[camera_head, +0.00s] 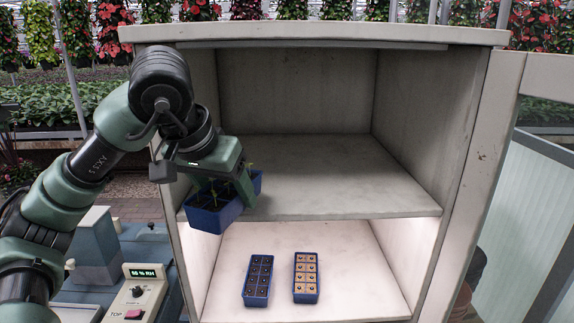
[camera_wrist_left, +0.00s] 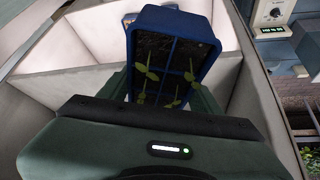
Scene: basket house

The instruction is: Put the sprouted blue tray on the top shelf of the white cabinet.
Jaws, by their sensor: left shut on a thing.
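The sprouted blue tray (camera_head: 213,214) has dark cells and small green seedlings. My left gripper (camera_head: 236,183) is shut on it and holds it at the front left of the white cabinet (camera_head: 320,33), around the height of the top shelf (camera_head: 320,180). The head view does not make clear whether the tray touches the shelf. In the left wrist view the tray (camera_wrist_left: 172,24) is between the green fingers, with several sprouts visible. The top shelf is otherwise bare. My right gripper is not in view.
Two blue trays stand on the lower shelf, one with dark cells (camera_head: 257,279) and one with tan cells (camera_head: 306,278). An open cabinet door (camera_head: 510,180) is at the right. A control box with a humidity display (camera_head: 142,273) stands at the lower left.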

